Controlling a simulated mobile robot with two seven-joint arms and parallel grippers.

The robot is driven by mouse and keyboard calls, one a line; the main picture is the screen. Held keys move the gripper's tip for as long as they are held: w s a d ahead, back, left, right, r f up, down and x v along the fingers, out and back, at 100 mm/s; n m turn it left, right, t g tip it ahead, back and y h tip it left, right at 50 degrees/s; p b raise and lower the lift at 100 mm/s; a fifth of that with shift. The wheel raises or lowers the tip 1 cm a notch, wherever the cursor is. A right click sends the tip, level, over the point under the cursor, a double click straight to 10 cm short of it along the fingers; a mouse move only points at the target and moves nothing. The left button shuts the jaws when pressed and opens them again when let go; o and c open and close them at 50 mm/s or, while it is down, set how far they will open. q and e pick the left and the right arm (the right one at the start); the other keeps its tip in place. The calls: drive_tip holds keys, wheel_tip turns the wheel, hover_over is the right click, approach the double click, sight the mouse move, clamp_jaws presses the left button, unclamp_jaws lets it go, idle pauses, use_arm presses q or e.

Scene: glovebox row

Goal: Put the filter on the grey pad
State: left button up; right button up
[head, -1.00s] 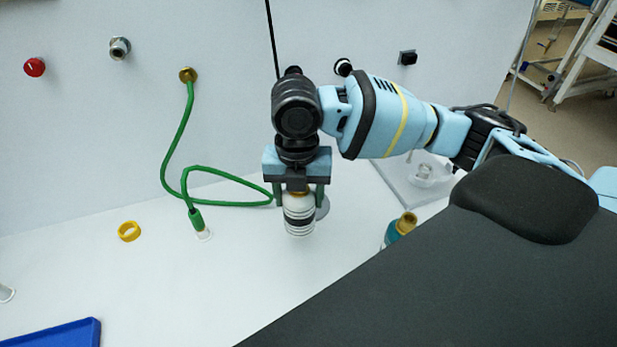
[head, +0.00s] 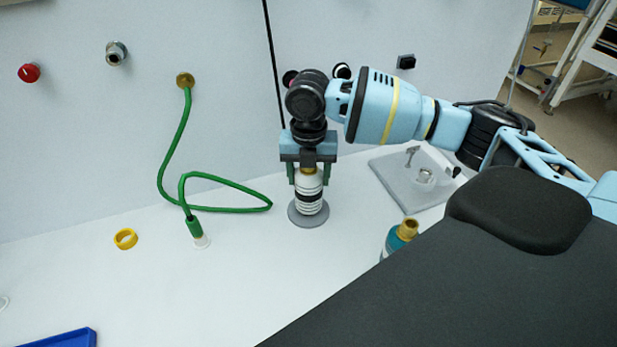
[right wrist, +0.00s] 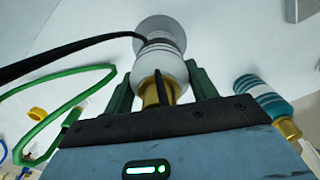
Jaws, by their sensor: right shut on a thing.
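The filter (head: 309,200) is a white ribbed cylinder with dark bands and a brass top. My right gripper (head: 308,183) is shut on its upper part and holds it upright. The grey pad (head: 296,219) is a round flat disc on the white bench. In the head view the filter's lower end overlaps the pad; I cannot tell whether they touch. In the right wrist view the filter (right wrist: 165,68) stands between the fingers (right wrist: 161,85), with part of the pad (right wrist: 153,22) showing past its far end. My left gripper is not in view.
A green hose (head: 232,182) loops left of the pad, near a yellow ring (head: 125,238). A teal bottle with a brass cap (head: 407,229) and a clear grey plate (head: 400,192) are on the right. A blue tray (head: 65,340) is at front left. A black cable (head: 272,60) hangs behind.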

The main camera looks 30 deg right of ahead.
drive_tip(key=shift+f, duration=0.6)
drive_tip(key=shift+f, duration=0.15)
drive_tip(key=o, duration=1.1)
wheel_tip(320, 180, up, 12)
drive_tip(key=shift+r, duration=0.15)
